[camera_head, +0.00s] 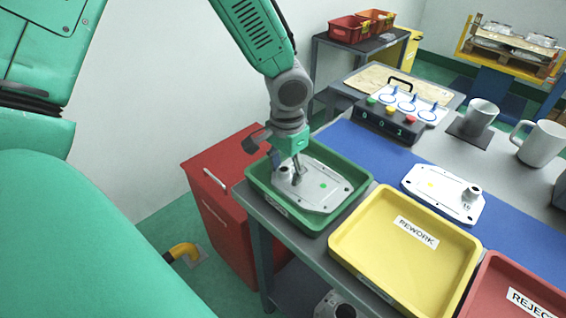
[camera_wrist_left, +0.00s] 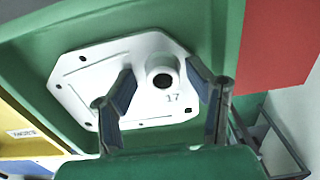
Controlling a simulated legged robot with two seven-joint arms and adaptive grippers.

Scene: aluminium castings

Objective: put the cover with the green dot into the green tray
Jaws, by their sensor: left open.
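The cover with the green dot (camera_head: 318,190) is a pale metal plate with a raised round neck. It lies inside the green tray (camera_head: 357,187) at the table's left end. In the left wrist view the cover (camera_wrist_left: 90,92) shows the number 17 beside its neck, with the tray's green floor (camera_wrist_left: 120,28) around it. My left gripper (camera_head: 287,178) is over the neck end of the cover. In the left wrist view its open fingers (camera_wrist_left: 165,112) stand on either side of the neck. Whether they touch it is unclear. My right gripper is not in view.
A yellow REWORK tray (camera_head: 372,262) and a red REJECT tray (camera_head: 490,290) stand to the right. Another cover with a yellow dot (camera_head: 445,190) lies on the blue mat (camera_head: 375,152). A button box (camera_head: 388,121) and mugs (camera_head: 541,143) stand behind. A red cabinet (camera_head: 222,160) is at left.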

